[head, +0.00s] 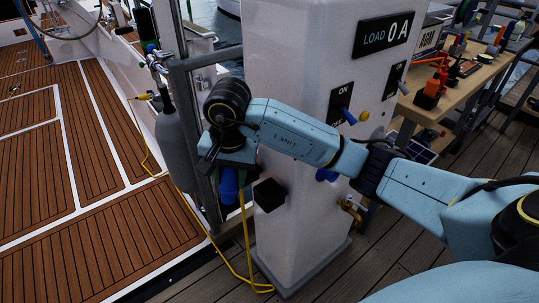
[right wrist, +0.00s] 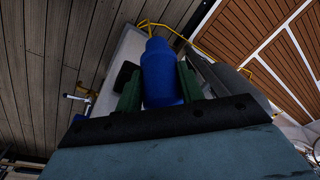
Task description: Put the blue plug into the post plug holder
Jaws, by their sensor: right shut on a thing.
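My right gripper (head: 229,168) is shut on the blue plug (head: 229,186), left of the white post (head: 302,120). In the right wrist view the plug (right wrist: 162,75) sits between the two green fingers (right wrist: 158,88), its narrower end pointing away from the palm. A yellow cable (head: 246,240) hangs down below the plug. A black box-shaped fitting (head: 269,195) on the post's lower face may be the plug holder; its opening is not clear. The plug is apart from it, to its left. My left gripper is not in view.
A metal rail (head: 186,110) and a grey fender (head: 178,140) stand close left of the gripper. A brass tap (head: 351,208) and a blue fitting (head: 326,175), partly behind my arm, are on the post. A workbench (head: 455,88) with tools is at the right.

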